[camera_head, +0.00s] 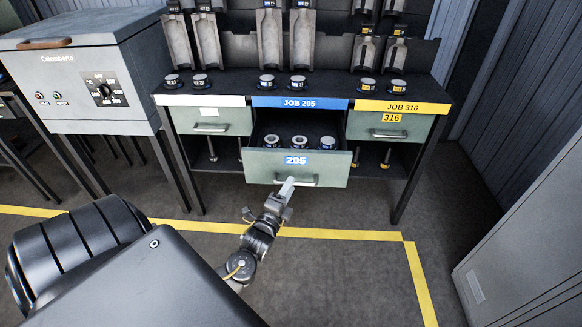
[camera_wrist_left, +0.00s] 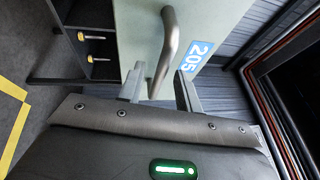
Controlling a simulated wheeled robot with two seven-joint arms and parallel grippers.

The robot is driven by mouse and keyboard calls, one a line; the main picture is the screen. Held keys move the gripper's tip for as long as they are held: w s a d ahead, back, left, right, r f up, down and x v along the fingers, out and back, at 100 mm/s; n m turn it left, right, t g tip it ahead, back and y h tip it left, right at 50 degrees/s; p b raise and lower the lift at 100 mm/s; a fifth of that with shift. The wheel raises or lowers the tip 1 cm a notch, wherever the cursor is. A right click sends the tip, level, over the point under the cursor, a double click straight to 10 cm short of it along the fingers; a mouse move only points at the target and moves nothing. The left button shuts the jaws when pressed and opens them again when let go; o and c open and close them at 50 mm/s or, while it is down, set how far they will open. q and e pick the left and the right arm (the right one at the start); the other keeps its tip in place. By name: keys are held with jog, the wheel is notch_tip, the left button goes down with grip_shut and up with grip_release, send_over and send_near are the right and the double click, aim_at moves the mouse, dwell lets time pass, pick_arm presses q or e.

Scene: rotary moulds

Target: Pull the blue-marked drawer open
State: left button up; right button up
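The blue-marked drawer (camera_head: 264,165), grey-green with a blue 205 label (camera_head: 296,160), stands pulled out below the blue JOB 205 strip (camera_head: 300,103). Three round parts (camera_head: 299,142) sit inside it. Its bar handle (camera_head: 308,181) is on the front and also shows in the left wrist view (camera_wrist_left: 169,45). My left gripper (camera_head: 287,187) is at the handle. In the left wrist view its two fingers (camera_wrist_left: 160,92) are spread, with the handle between them and a gap visible. My right gripper is out of view.
A closed drawer (camera_head: 230,118) is at left and a closed yellow-marked 316 drawer (camera_head: 404,124) at right. A grey oven (camera_head: 90,75) stands left, a grey cabinet (camera_head: 535,235) right. Floor in front, with yellow lines (camera_head: 330,233), is clear.

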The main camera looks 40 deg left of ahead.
pick_arm(q)
jog(key=v, duration=0.8)
jog(key=shift+s, duration=0.2)
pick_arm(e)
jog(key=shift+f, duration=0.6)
pick_arm(q)
jog(key=shift+d, duration=0.1)
